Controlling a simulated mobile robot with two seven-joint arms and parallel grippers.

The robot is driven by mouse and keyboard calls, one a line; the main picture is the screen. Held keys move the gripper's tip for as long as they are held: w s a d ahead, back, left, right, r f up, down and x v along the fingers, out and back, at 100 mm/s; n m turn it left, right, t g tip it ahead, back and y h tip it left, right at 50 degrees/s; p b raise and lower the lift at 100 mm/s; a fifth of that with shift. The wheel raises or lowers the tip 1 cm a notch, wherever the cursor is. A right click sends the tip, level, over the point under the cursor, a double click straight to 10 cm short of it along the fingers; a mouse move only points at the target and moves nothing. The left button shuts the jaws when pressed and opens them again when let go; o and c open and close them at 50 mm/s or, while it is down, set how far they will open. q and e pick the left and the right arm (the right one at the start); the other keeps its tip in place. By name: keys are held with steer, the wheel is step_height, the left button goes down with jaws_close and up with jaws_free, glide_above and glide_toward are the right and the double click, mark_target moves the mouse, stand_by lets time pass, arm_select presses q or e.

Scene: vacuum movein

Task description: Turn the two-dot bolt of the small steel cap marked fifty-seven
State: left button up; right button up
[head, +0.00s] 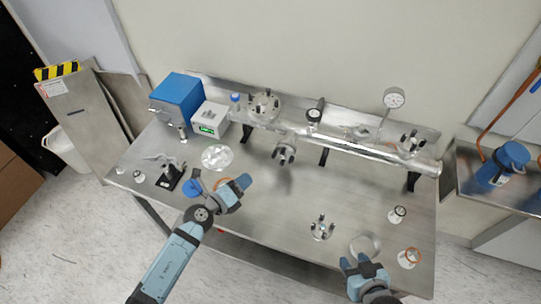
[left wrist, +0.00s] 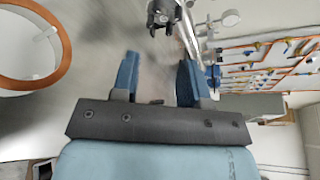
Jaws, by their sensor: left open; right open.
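Several bolted steel fittings show in the head view: one (head: 265,105) on top of the long tube, one (head: 285,152) on its front, one (head: 411,143) at its right end, and one (head: 322,229) standing on the table. The number fifty-seven and the bolt dots are too small to read, so I cannot tell which is the cap. My left gripper (head: 236,187) is open and empty over the table's front left; its fingers also show in the left wrist view (left wrist: 158,78). My right gripper (head: 362,264) is open at the front edge, near a steel ring (head: 365,246).
A long steel tube (head: 350,145) runs along the table's back. A blue box (head: 178,97) and a meter (head: 209,119) stand back left. A copper-rimmed ring (left wrist: 30,45) shows close in the left wrist view. The steel table (head: 270,205) is clear in the middle.

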mark_target(272, 158)
arm_select(q)
steer(key=shift+m+g, duration=0.3)
steer(key=shift+m, duration=0.4)
steer(key=b+x, duration=0.1)
steer(key=x, duration=1.3)
steer(key=shift+w+f, duration=0.15)
steer(key=shift+w, duration=0.2)
steer(key=shift+c, duration=0.2)
jaws_close()
